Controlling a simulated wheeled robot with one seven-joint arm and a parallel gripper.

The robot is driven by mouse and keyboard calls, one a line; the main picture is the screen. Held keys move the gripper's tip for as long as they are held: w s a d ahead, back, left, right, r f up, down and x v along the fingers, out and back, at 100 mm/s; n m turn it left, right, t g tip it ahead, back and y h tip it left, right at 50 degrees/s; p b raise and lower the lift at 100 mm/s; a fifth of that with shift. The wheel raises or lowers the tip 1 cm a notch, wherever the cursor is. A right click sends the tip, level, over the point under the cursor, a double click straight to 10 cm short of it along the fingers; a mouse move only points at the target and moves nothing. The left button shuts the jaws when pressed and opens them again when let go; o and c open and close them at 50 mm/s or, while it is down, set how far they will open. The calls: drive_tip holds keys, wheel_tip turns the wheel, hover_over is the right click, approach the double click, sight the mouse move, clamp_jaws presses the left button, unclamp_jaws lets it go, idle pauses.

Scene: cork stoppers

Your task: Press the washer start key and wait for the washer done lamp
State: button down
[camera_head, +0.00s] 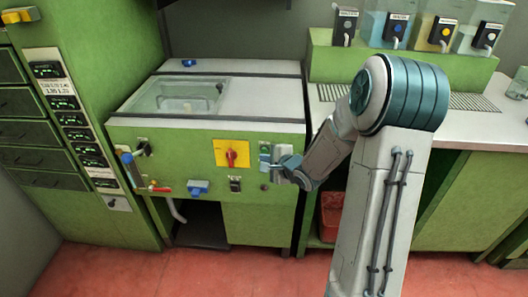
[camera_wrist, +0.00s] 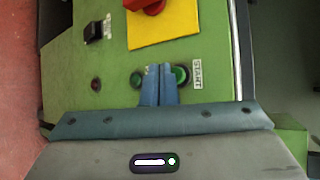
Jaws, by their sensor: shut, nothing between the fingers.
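The washer (camera_head: 205,127) is a green cabinet with a steel top and a lidded basin. In the wrist view, a round green start key (camera_wrist: 182,74) in a dark ring sits beside a START label (camera_wrist: 197,75). My gripper (camera_wrist: 159,70) is shut and empty, its blue fingertips just left of the key and partly overlapping its edge; I cannot tell if they touch it. A dark green round lamp (camera_wrist: 136,79) is left of the fingers, and a dull red one (camera_wrist: 96,84) is further left. I cannot read which is the done lamp. My gripper (camera_head: 268,157) hides the key in the head view.
A yellow plate with a red knob (camera_head: 231,154) and a black switch (camera_head: 235,184) are near my gripper. A blue-handled valve (camera_head: 128,158) is at the panel's left. A counter with dispensers (camera_head: 440,35) stands right, a green cabinet (camera_head: 100,60) left.

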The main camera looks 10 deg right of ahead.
drive_tip(key=shift+w+r+p, duration=0.1)
drive_tip(key=shift+p, duration=0.2)
idle(0.6)
drive_tip(key=shift+w+d, duration=0.1)
drive_tip(key=shift+w, duration=0.2)
drive_tip(key=shift+w+d+p, duration=0.15)
drive_tip(key=shift+w+p, duration=0.25)
drive_tip(key=shift+p, duration=0.2)
idle(0.5)
drive_tip(key=shift+s, duration=0.1)
drive_tip(key=shift+s+a, duration=0.25)
drive_tip(key=shift+s, duration=0.45)
drive_tip(key=shift+s, duration=0.1)
drive_tip(key=s, duration=0.1)
drive_tip(key=s+a, duration=0.1)
drive_tip(key=s, duration=0.2)
drive_tip(key=shift+s+a+p, duration=0.3)
drive_tip(key=shift+p, duration=0.1)
